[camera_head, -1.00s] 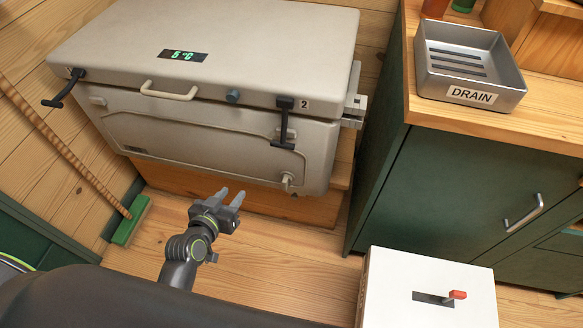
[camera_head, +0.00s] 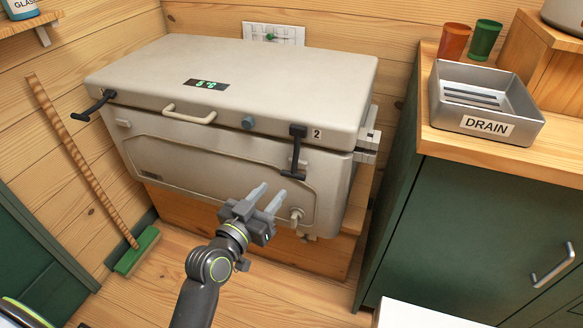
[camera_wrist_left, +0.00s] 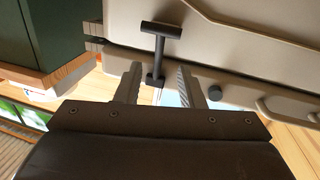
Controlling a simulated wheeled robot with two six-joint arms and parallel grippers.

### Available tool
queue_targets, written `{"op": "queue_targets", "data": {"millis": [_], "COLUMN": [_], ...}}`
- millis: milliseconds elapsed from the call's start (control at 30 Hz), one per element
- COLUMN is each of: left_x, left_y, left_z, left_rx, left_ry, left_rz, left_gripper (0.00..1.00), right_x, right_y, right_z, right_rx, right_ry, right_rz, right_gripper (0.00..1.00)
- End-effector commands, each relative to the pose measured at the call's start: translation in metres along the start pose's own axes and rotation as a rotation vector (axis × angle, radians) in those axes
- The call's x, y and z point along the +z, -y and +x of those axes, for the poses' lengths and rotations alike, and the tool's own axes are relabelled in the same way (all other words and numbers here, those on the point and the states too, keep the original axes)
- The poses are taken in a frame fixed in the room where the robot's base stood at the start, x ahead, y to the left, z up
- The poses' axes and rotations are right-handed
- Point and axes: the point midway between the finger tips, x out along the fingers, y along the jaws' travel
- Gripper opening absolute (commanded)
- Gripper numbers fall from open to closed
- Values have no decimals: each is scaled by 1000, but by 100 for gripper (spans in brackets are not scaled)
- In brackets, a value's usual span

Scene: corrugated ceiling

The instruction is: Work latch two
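Latch two (camera_head: 298,150) is a black T-handled latch on the front right of the beige cooler (camera_head: 210,160), beside a "2" label (camera_head: 317,134). Its arm hangs down from the lid edge, with the crossbar at the bottom. My left gripper (camera_head: 268,193) is open and empty, below and slightly left of the latch, in front of the cooler. In the left wrist view, the latch (camera_wrist_left: 160,32) stands beyond the gap between the two parted fingers (camera_wrist_left: 160,78); I see no contact. My right gripper is not in view.
A second black latch (camera_head: 94,105) juts out at the cooler's left. A lid handle (camera_head: 188,116), a grey knob (camera_head: 249,122) and a drain spigot (camera_head: 296,215) are nearby. A green cabinet (camera_head: 470,225) stands right. A broom (camera_head: 137,250) leans left.

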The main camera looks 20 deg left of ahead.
Motion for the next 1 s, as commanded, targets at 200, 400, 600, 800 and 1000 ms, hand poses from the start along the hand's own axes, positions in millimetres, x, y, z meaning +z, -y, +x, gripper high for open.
{"op": "queue_targets", "data": {"millis": [200,400,600,800,1000], "left_x": [-1,0,0,0,0], "left_y": [-1,0,0,0,0], "left_z": [46,79,97,100,100], "left_rx": [2,1,0,0,0], "left_ry": [-1,0,1,0,0], "left_rz": [1,1,0,0,0], "left_gripper": [35,35,35,35,29], "right_x": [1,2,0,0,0], "right_y": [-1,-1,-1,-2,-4], "right_z": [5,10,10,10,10], "right_rx": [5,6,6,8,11], "right_ry": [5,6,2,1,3], "right_rz": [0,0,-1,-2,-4], "right_gripper": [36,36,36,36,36]}}
